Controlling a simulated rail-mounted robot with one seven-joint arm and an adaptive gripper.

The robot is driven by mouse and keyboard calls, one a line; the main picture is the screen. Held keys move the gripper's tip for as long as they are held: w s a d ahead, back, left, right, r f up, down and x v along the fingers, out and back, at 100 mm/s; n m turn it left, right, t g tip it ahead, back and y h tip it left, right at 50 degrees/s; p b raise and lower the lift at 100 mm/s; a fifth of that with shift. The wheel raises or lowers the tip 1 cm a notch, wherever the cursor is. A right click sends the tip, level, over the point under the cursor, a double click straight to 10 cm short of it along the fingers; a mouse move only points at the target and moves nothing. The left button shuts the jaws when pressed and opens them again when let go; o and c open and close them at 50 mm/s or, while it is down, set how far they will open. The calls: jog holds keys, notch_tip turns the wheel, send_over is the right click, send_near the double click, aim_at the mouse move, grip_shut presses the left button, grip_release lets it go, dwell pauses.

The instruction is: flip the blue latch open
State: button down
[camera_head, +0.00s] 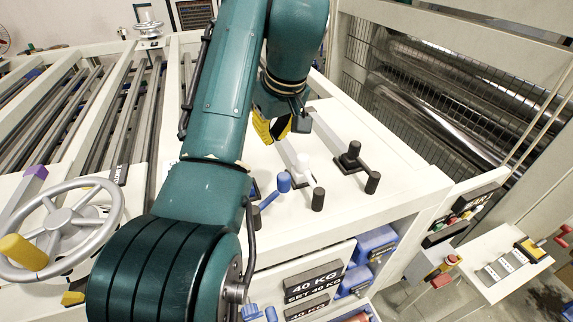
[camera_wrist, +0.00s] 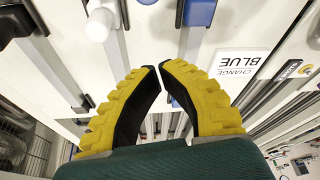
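The blue latch (camera_head: 283,182), a lever with a round knob, stands on the pale panel in the head view, partly beside my arm. A blue handle (camera_wrist: 198,12) at the top edge of the wrist view appears to be the same latch. A label reading "CHANGE BLUE" (camera_wrist: 240,62) lies right of my fingers. My gripper (camera_head: 272,138) is above the panel, behind and left of the latch in the head view, and apart from it. In the wrist view its yellow-and-black fingers (camera_wrist: 159,68) nearly meet at the tips, with nothing visible between them.
A white latch (camera_head: 303,166) and a black latch (camera_head: 351,154) stand right of the blue one, with black posts (camera_head: 318,199) nearby. A handwheel (camera_head: 62,232) is at the left.

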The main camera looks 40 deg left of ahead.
jog(key=p+x, duration=0.1)
jog(key=x, duration=0.6)
jog(key=shift+a+f, duration=0.1)
jog(key=shift+f, duration=0.15)
jog(key=shift+d+f, duration=0.25)
jog(key=shift+d, duration=0.05)
jog(key=shift+s+d+r, duration=0.1)
jog(key=shift+s+d, duration=0.1)
jog(key=shift+d, duration=0.6)
jog(key=shift+s+d, duration=0.25)
jog(key=shift+d, duration=0.6)
jog(key=shift+w, duration=0.1)
